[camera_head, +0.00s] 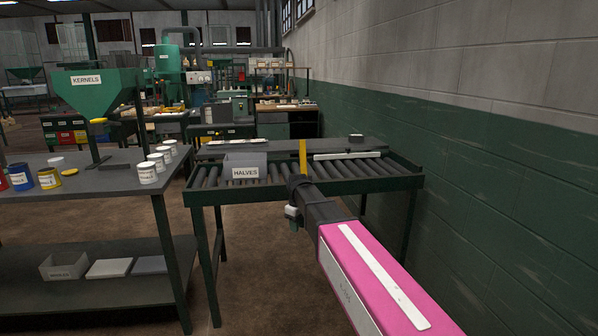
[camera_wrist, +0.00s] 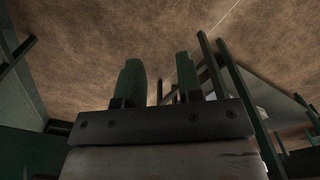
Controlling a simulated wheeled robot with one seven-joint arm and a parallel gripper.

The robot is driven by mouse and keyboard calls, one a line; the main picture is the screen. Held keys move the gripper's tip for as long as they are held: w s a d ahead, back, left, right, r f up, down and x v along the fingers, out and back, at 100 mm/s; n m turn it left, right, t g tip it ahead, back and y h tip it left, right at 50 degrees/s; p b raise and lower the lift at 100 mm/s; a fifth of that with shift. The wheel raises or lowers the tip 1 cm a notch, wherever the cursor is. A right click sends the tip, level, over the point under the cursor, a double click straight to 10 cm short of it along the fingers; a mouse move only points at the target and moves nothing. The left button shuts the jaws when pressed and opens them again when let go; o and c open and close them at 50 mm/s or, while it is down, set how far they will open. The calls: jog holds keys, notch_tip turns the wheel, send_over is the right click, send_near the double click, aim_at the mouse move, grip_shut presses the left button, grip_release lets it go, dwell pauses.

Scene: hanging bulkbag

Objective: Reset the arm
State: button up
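My arm reaches forward from the lower right in the head view, its pink link in front and its dark wrist (camera_head: 318,205) before the roller table. In the head view the gripper is small and mostly hidden by the wrist, near the table's front edge.
The roller table (camera_head: 375,183) carries a grey bin (camera_head: 244,160) labelled HALVES. A dark workbench (camera_head: 85,206) with several cans and a green KERNELS hopper (camera_head: 95,92) stands left. A green and grey wall (camera_head: 500,165) runs along the right. Floor between the tables is free.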

jog(key=s+d+f+m, duration=0.5)
jog(key=s+d+f, duration=0.2)
jog(key=s+d, duration=0.2)
jog(key=s+d+f+m, duration=0.4)
jog(key=s+d+f, duration=0.3)
jog(key=s+d, duration=0.3)
jog(key=shift+s+d+f+m, duration=0.2)
jog(key=shift+s+f+m, duration=0.2)
jog(key=shift+s, duration=0.65)
